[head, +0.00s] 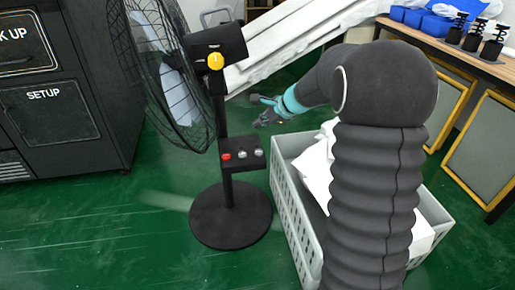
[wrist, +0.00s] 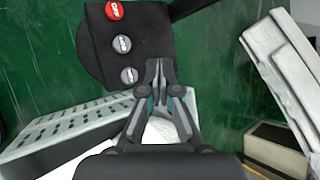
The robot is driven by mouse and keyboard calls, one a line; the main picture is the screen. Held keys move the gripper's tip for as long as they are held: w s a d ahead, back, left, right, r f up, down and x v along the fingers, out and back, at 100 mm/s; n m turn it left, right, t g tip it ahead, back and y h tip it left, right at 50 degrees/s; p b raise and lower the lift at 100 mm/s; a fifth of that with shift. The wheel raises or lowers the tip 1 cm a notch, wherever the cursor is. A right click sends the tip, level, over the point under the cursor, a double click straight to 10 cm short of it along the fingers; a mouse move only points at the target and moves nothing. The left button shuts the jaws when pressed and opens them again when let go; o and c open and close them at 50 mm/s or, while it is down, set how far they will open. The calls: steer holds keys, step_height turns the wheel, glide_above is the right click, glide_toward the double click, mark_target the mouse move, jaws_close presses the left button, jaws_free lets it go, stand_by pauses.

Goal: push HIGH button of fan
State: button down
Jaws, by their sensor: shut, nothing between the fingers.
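A black standing fan (head: 230,211) stands on the green floor, with a button box (head: 242,166) on its pole. The box has a red button (head: 226,156) and two grey buttons (head: 241,155) (head: 258,152). In the wrist view, the red button (wrist: 114,11) is at the top, one grey button (wrist: 122,44) is below it, and the other grey button (wrist: 129,75) is lowest. Their labels are too small to read. My gripper (wrist: 158,64) is shut and empty, its tips just right of the lowest grey button in the wrist view. In the head view, my gripper (head: 261,111) appears above the box.
A grey crate (head: 284,187) with white contents stands right of the fan, below my arm. The fan's wire cage (head: 150,75) is left of the box. A black cabinet (head: 60,90) stands at left. A table (head: 450,45) with blue bins is at right.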

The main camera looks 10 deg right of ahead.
mark_target(260, 152)
steer(key=shift+w+d+f+m, duration=0.2)
steer(key=shift+w+f+m, duration=0.1)
steer(key=shift+w, duration=0.2)
step_height(260, 152, down, 9)
steer(key=b, duration=0.5)
steer(key=shift+r, duration=0.1)
stand_by(1.4)
steer(key=shift+f+b, duration=0.4)
steer(key=shift+b, duration=0.25)
